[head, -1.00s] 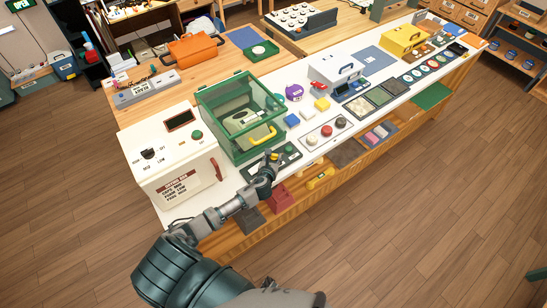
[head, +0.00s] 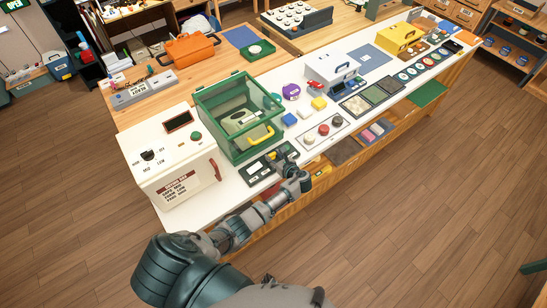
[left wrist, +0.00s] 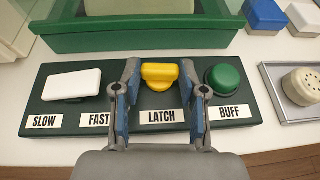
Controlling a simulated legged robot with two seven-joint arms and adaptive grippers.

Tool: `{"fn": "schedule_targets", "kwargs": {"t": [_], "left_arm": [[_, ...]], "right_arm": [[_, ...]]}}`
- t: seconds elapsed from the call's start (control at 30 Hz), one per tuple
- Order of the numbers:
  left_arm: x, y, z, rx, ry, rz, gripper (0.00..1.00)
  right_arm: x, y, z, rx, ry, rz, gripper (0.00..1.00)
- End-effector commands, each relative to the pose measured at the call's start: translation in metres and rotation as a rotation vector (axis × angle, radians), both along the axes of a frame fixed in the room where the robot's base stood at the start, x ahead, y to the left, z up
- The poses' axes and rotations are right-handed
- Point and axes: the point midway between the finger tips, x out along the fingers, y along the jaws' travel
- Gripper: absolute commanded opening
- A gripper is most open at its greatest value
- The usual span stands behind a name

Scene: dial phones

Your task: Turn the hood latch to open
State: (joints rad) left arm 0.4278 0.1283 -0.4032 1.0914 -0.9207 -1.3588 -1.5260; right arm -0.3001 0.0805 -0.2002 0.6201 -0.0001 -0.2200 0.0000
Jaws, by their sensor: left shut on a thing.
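The latch is a yellow knob (left wrist: 158,76) on a dark green control panel (left wrist: 70,120), above a LATCH label (left wrist: 162,117) in the left wrist view. Its bar lies roughly left to right. My left gripper (left wrist: 161,76) has one finger on each side of the knob and is shut on it. In the head view my left gripper (head: 281,153) is over the right end of the panel and hides the knob. My right gripper is not in view.
On the panel, a white switch (left wrist: 72,84) is left of the knob and a green button (left wrist: 223,80) is close on the right. A cream box (head: 170,160) stands left of the hood. A plate with several round buttons (head: 322,131) is to the right.

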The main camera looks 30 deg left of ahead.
Motion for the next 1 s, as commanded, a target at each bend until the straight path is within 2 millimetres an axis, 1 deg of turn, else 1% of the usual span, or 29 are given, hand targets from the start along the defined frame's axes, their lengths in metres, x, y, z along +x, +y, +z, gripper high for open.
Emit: {"fn": "schedule_targets", "kwargs": {"t": [0.3,0.73,0.77,0.8,0.83,0.87,1.0], "left_arm": [[0.0022,-0.0009,0.0,0.0,0.0,0.087,0.07],[0.0025,-0.0015,0.0002,-0.003,-0.003,0.095,0.07],[0.0025,-0.0014,0.0003,-0.003,-0.003,0.095,0.44],[0.0025,-0.0015,0.0002,-0.003,-0.003,0.095,0.54],[0.0025,-0.0015,0.0002,-0.003,-0.003,0.095,0.61],[0.0024,-0.0014,0.0002,-0.003,-0.002,0.094,0.67],[0.0022,-0.0011,0.0001,-0.002,-0.002,0.095,0.67]], "right_arm": [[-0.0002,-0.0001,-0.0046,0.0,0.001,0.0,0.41],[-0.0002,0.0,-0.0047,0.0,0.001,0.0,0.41],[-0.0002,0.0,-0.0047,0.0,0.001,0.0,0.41],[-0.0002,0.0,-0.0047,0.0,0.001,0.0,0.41],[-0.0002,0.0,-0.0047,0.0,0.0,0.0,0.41],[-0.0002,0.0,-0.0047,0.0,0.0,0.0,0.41],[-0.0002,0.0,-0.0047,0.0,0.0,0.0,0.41]]}}
